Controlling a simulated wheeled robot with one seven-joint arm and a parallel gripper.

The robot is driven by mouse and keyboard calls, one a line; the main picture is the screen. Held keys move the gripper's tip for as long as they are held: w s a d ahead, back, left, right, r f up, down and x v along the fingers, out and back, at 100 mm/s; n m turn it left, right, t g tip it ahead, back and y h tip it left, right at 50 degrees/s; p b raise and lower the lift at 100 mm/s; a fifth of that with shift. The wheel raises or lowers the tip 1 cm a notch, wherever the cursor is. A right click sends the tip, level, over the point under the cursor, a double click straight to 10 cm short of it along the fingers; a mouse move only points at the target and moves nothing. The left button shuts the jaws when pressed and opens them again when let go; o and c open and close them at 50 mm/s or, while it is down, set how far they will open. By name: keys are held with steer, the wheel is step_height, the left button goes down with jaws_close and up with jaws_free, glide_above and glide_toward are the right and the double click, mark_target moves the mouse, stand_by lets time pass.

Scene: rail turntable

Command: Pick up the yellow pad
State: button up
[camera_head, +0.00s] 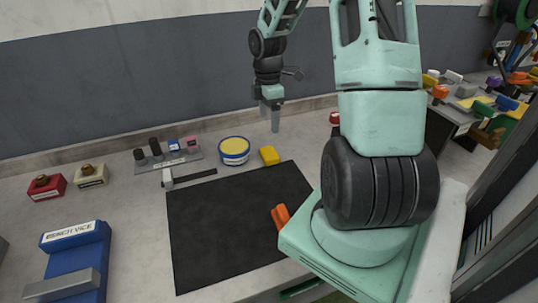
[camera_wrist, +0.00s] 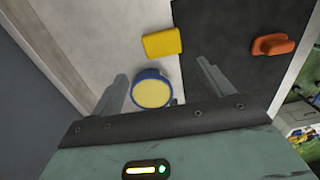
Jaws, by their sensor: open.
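The yellow pad (camera_head: 269,155) is a small block lying on the pale bench, right of a round blue tin and by the back edge of the black mat. In the wrist view the yellow pad (camera_wrist: 162,42) lies ahead of my fingertips, beside the edge of the dark mat. My gripper (camera_head: 269,118) is above the bench, higher in the head view than the pad, fingers pointing down. In the wrist view my gripper (camera_wrist: 162,69) shows its two fingers spread, with nothing held; the tin shows between them. The pad is not hidden in either view.
The blue tin with a yellow lid (camera_head: 235,150) stands close to the pad. The black mat (camera_head: 220,235) is mostly bare, with an orange object (camera_head: 281,216) near its right edge. A hammer (camera_head: 190,180), a labelled rack (camera_head: 170,160) and a blue bench vise (camera_head: 75,255) are farther left.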

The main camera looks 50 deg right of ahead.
glide_above(269, 152)
steer(key=f, duration=0.7)
steer(key=shift+w+d+f, duration=0.15)
steer(key=shift+d+f, duration=0.05)
steer(key=shift+a+f+p, duration=0.2)
steer(key=shift+f+p, duration=0.65)
steer(key=shift+f, duration=1.7)
steer(key=c, duration=0.8)
step_height(269, 152, up, 10)
steer(key=shift+r+b, duration=0.1)
steer(key=shift+b, duration=0.4)
steer(key=shift+o, duration=0.8)
steer(key=shift+a, duration=0.1)
